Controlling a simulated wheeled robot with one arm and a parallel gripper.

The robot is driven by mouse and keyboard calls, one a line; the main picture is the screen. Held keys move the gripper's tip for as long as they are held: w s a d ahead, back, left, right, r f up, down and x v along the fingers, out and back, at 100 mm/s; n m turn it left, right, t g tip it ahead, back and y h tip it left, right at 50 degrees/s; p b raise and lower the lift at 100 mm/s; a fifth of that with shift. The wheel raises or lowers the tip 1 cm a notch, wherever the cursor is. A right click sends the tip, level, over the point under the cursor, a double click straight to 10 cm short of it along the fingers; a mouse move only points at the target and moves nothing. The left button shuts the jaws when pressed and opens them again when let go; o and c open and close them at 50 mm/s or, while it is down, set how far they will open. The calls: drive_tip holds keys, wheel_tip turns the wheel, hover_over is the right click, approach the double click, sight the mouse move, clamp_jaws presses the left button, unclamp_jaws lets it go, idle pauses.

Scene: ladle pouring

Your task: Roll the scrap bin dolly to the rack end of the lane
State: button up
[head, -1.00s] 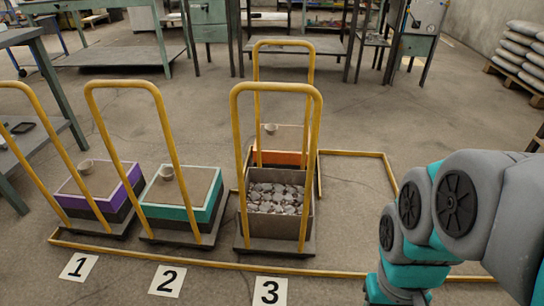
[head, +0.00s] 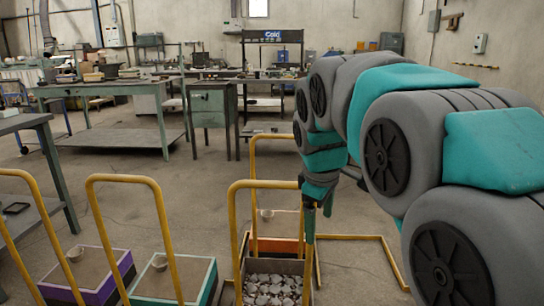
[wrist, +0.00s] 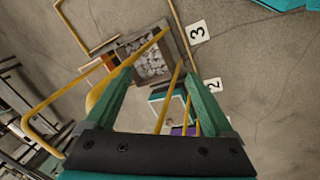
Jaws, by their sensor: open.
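The scrap bin dolly carries a grey bin (head: 278,266) full of pale scrap pieces; its yellow push handle (head: 264,184) rises at the near side. In the head view my gripper (head: 319,208) points down beside the handle's right upper corner, overlapping its right post. The dolly's lower part is cut off by the frame edge. In the wrist view the two green fingers of my gripper (wrist: 161,75) are spread apart, with the scrap bin (wrist: 171,50) beyond them. Yellow bars cross near the fingers; I cannot tell whether they touch.
A dolly with an orange box (head: 279,245) and cup stands just behind. Dollies with a teal box (head: 205,283) and a purple box (head: 118,273) stand left. A yellow floor border (head: 390,262) runs at right. A green workbench (head: 105,90) and open floor lie behind.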

sight(272, 183)
drive_tip(key=w+a+r+n+t+p, duration=0.1)
drive_tip(key=w+a+r+n+t, duration=0.1)
drive_tip(key=w+a+r+n, duration=0.7)
drive_tip(key=shift+w+a+f+m+y+b, duration=0.1)
drive_tip(key=shift+w+a+f+m+b, duration=0.3)
drive_tip(key=shift+w+f+b, duration=0.85)
drive_tip(key=shift+w+a+f+m+y+b, duration=0.2)
drive_tip(key=shift+w+f+m, duration=0.5)
drive_tip(key=shift+f, duration=1.2)
drive_tip(key=shift+w+a+f+m+b, duration=0.35)
drive_tip(key=shift+w+f+b, duration=0.45)
drive_tip(key=shift+w+f, duration=0.6)
drive_tip(key=shift+s+f, duration=0.2)
drive_tip(key=shift+c, duration=0.4)
clamp_jaws()
drive_tip(key=shift+s, duration=0.1)
